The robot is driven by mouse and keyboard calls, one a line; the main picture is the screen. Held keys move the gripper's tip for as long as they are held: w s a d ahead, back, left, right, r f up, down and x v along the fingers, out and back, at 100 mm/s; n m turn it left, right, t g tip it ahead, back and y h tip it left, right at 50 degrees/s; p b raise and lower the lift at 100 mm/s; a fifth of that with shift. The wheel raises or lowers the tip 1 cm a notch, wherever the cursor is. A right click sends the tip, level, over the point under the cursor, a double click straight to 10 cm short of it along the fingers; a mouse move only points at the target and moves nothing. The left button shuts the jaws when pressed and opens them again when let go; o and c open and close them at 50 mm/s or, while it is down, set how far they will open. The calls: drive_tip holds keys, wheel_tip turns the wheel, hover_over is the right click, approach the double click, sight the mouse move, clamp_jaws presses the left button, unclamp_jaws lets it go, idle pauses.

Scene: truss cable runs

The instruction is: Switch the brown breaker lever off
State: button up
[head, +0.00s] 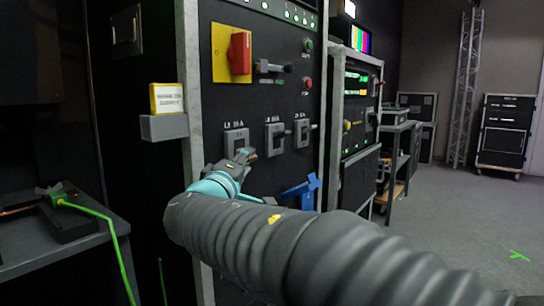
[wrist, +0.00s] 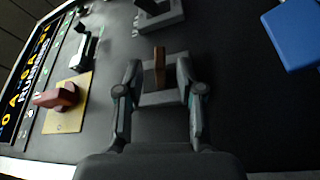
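The brown breaker lever (wrist: 159,67) stands out from its grey breaker plate (wrist: 163,97) in the wrist view. My gripper (wrist: 159,72) is open, with one finger on each side of the lever and a visible gap on both sides. In the head view my gripper (head: 245,156) is at the lower edge of the leftmost of three breakers (head: 236,138) on the dark panel. The brown lever cannot be made out clearly there.
The middle breaker (head: 274,136) and right breaker (head: 302,133) sit close beside it. A red rotary handle (head: 240,54) on a yellow plate (head: 220,52) is above. A blue piece (head: 300,192) sticks out at lower right, also in the wrist view (wrist: 293,35). A grey box (head: 163,127) juts out left.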

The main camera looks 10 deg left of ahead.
drive_tip(key=shift+w+r, duration=0.2)
drive_tip(key=shift+w, duration=1.35)
clamp_jaws()
